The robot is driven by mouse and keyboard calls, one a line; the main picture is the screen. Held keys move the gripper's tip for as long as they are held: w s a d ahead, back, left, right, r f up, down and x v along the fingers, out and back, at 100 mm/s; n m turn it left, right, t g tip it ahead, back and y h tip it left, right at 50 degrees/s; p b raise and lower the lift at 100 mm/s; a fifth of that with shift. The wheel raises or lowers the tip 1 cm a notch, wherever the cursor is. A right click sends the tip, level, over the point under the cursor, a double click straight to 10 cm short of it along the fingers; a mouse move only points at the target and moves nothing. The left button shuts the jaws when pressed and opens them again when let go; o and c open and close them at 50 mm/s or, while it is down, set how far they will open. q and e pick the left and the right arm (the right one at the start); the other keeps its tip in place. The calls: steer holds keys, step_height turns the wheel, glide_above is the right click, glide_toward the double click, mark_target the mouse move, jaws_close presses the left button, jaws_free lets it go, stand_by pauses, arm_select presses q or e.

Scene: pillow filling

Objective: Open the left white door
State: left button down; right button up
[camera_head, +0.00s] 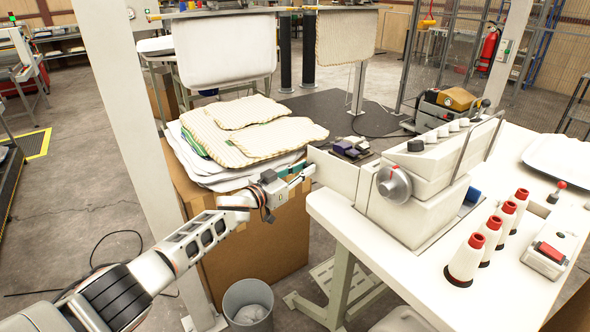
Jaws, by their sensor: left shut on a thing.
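The left white door (335,173) is a flat white panel at the left end of the white sewing machine (420,190). It stands out from the machine towards the left, past the table edge. My left gripper (303,173) comes in from the lower left and is shut at the door's left edge. The fingertips are small here and partly blend with the white panel. Dark machine parts (352,149) show just behind the door. My right gripper is not in view.
A cardboard box (265,240) with stacked pillow covers (250,130) stands beside my left arm. A grey bin (248,303) is below. Several red-topped thread cones (466,260) stand on the white table (400,275). A white post (130,120) rises behind my arm.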

arm_select(q)
steer(key=shift+s+a+r, duration=0.1)
steer(key=shift+s, duration=0.05)
stand_by(0.4)
steer(key=c, duration=1.9)
jaws_free()
steer(key=shift+a, duration=0.1)
steer(key=shift+v, duration=0.9)
steer(key=v, duration=1)
steer(key=shift+s, duration=0.25)
